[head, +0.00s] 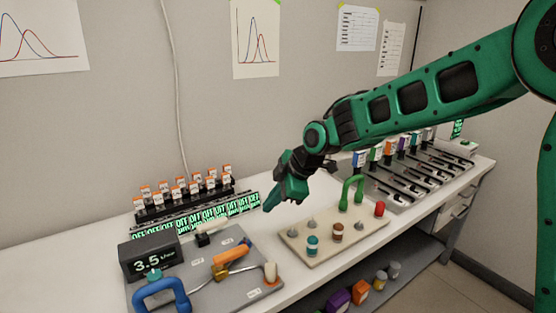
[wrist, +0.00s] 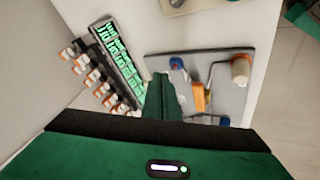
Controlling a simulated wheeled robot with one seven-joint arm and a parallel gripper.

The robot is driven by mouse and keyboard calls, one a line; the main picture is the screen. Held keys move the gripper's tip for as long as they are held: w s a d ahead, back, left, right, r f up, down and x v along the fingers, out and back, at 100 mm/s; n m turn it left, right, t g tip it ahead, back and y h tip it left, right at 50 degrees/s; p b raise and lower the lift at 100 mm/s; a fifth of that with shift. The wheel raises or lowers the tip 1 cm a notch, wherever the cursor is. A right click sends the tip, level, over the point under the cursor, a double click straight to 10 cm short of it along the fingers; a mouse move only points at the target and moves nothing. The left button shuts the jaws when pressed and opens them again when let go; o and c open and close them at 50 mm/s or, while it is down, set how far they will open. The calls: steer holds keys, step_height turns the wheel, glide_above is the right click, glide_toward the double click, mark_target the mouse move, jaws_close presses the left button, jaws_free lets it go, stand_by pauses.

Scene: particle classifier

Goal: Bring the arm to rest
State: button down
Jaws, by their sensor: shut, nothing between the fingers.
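My green arm reaches in from the upper right in the head view. My gripper (head: 268,207) hangs over the white bench, pointing down and left, with its fingers together and nothing held. It is above the gap between the grey panel (head: 215,290) and the beige board (head: 350,238), touching neither as far as I can tell. In the wrist view my gripper (wrist: 160,78) shows as a closed green finger pair, seen over the edge of the grey panel (wrist: 215,65).
A rack of orange-capped vials (head: 185,195) stands behind a row of green OFF displays (head: 195,218). A 3.5 display (head: 150,258), a blue handle (head: 160,292) and an orange handle (head: 230,252) are on the panel. A green handle (head: 352,190) rises from the board.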

steer(key=s+d+r+m+h, duration=0.1)
steer(key=s+d+m+h, duration=0.2)
steer(key=d, duration=0.8)
steer(key=s+d+m, duration=0.3)
steer(key=d+m, duration=0.3)
steer(key=d, duration=0.5)
steer(key=s+d+r+m+h, duration=0.1)
steer(key=s+d+m+h, duration=0.2)
steer(key=d, duration=0.7)
steer(key=s+d+f+m+g, duration=0.1)
steer(key=s+d+m, duration=0.6)
steer(key=s, duration=0.5)
steer(key=s+d+f+m+g, duration=0.1)
steer(key=s+d+m+g, duration=0.1)
steer(key=s+d+m, duration=0.6)
steer(key=s, duration=0.5)
steer(key=shift+s+d+f, duration=0.15)
steer(key=shift+s, duration=0.1)
